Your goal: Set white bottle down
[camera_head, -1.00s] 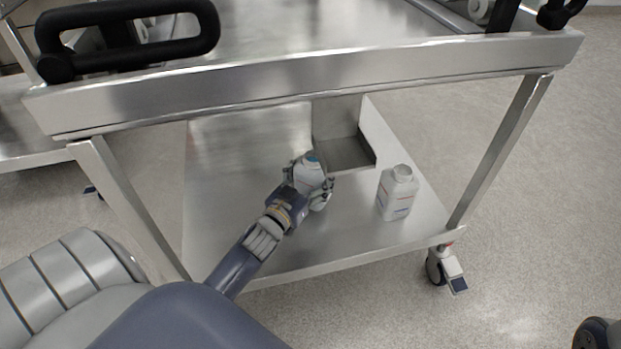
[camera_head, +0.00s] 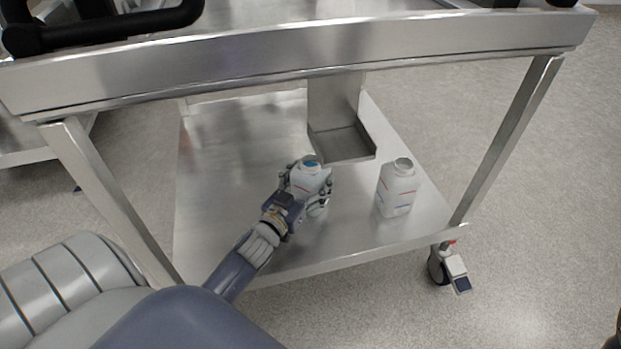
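My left gripper (camera_head: 308,188) is on the lower shelf (camera_head: 230,150) of a steel cart, its fingers wrapped around a white bottle (camera_head: 310,174) with a blue area at its top. The held bottle looks upright, with its lower part partly hidden by the gripper. I cannot tell whether its base touches the shelf. A second white bottle (camera_head: 397,188), with an open neck and red and blue marks, stands upright on the shelf to the right, apart from the gripper. My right gripper is not in view.
The cart's upper deck edge (camera_head: 300,62) spans above the shelf. Cart legs (camera_head: 510,140) stand at both sides. A shallow metal tray (camera_head: 343,142) lies behind the bottles. The shelf's left part is bare. A caster (camera_head: 440,266) is at the lower right.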

